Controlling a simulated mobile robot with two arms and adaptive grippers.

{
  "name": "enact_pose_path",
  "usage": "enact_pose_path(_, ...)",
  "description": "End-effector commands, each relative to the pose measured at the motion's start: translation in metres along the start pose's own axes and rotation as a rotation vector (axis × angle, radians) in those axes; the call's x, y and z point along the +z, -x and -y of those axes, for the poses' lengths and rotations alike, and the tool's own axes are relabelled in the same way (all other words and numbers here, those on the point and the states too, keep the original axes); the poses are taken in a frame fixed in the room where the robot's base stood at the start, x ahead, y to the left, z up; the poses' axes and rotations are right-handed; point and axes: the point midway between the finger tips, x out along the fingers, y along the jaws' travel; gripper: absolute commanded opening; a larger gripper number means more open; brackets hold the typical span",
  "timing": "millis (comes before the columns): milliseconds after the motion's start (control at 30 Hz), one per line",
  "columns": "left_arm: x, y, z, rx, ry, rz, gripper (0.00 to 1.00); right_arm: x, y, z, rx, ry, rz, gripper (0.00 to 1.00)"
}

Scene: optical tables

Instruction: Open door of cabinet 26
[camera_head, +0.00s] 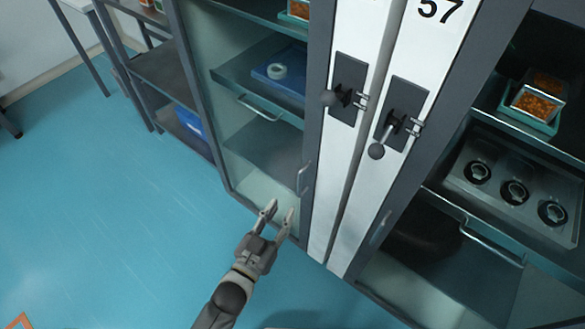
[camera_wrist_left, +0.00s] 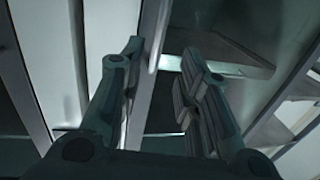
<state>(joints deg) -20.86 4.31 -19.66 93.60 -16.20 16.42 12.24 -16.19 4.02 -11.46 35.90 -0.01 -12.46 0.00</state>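A tall grey cabinet with a glass front (camera_head: 232,165) stands left of the white panels. Its glass door appears shut, with a vertical metal handle (camera_head: 303,178) low on the right edge. The number 26 does not show; only "57" (camera_head: 440,11) is readable, on a white panel. My left gripper (camera_head: 280,211) is open and empty, just below and left of that handle, apparently apart from it. In the left wrist view my gripper's two fingers (camera_wrist_left: 160,62) are spread, with a pale upright strip behind them; I cannot tell whether it is handle or frame. My right gripper is out of view.
Two black latches with knobs (camera_head: 345,92) (camera_head: 397,125) stick out of the white panels. A second glass-fronted cabinet at right holds a tray (camera_head: 480,205) and has its own handle (camera_head: 380,226).

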Motion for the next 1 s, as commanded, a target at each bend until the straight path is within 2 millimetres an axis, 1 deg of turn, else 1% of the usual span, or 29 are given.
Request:
enact_pose_path(33, -0.005, -0.001, -0.002, 0.004, 0.001, -0.017, 0.31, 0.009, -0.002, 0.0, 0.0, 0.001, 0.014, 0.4)
enact_pose_path(167, -0.011, -0.012, -0.002, 0.005, 0.001, -0.03, 0.31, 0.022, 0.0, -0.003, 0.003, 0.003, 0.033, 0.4)
enact_pose_path(300, -0.012, -0.035, -0.002, 0.005, 0.001, -0.031, 0.31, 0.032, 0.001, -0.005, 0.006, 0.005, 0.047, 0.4)
enact_pose_path(367, -0.012, -0.047, -0.002, 0.005, 0.0, -0.03, 0.31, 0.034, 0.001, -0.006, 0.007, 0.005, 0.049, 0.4)
enact_pose_path(500, -0.012, -0.074, -0.002, 0.005, 0.0, -0.028, 0.31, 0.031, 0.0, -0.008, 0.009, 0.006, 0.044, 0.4)
enact_pose_path(600, -0.012, -0.089, -0.002, 0.005, 0.001, -0.027, 0.31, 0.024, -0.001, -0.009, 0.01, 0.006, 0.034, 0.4)
enact_pose_path(700, -0.012, -0.1, -0.002, 0.004, 0.0, -0.026, 0.31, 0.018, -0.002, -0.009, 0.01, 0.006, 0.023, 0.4)
enact_pose_path(833, -0.012, -0.108, -0.002, 0.004, 0.001, -0.026, 0.31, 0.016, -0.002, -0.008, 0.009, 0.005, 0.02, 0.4)
enact_pose_path(1000, -0.011, -0.11, -0.002, 0.004, 0.001, -0.024, 0.31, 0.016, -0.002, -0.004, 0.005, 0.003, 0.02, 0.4)
